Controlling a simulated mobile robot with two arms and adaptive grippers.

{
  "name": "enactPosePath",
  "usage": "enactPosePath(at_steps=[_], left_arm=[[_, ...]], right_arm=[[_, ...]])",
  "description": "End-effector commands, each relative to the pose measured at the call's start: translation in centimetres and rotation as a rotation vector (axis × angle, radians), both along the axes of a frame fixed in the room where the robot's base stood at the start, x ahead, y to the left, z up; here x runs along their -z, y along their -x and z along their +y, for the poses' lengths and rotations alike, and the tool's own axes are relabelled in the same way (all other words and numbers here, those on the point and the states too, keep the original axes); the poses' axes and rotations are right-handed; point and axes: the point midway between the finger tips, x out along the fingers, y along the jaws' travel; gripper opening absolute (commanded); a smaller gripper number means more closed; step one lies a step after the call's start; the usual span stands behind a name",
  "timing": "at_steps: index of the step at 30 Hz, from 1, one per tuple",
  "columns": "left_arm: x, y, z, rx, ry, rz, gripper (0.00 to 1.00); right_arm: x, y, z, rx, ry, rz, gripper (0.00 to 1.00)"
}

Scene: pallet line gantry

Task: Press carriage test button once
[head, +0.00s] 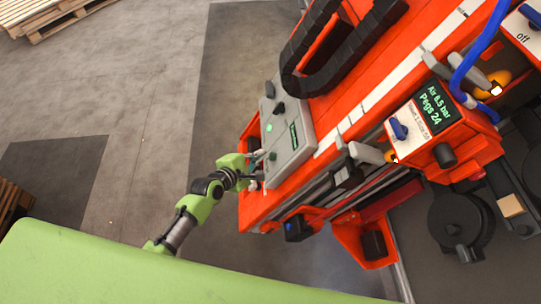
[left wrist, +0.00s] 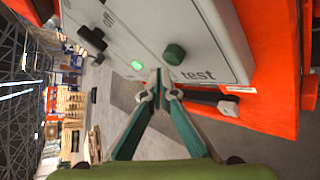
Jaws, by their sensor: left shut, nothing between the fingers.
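The carriage test button (left wrist: 174,54) is a round dark green knob on a grey control box (left wrist: 215,35), beside the printed word "test". A small lit green lamp (left wrist: 137,65) and a black switch (left wrist: 92,38) marked "off" are on the same face. My left gripper (left wrist: 159,78) is shut and empty, its fingertips close beside the button in the picture. I cannot tell whether they touch it. In the head view the grey box (head: 298,148) sits on the orange gantry, and my left gripper (head: 262,156) is at its lower left side. My right gripper is not in view.
The orange gantry beam (head: 350,75) carries a black cable chain (head: 300,60). A display (head: 435,108) reads "Air 6.5 bar, Pegs 24", with a blue knob (head: 398,128) nearby. Open grey floor lies left of the gantry. A wooden pallet (head: 50,15) stands far back.

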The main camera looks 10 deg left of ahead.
Motion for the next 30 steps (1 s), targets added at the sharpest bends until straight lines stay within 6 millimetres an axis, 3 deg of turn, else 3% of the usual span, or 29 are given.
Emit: enactPosePath(at_steps=[30], left_arm=[[0.49,-0.28,-0.93,0.000,0.001,0.000,0.00]], right_arm=[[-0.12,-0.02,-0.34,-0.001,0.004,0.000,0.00]])
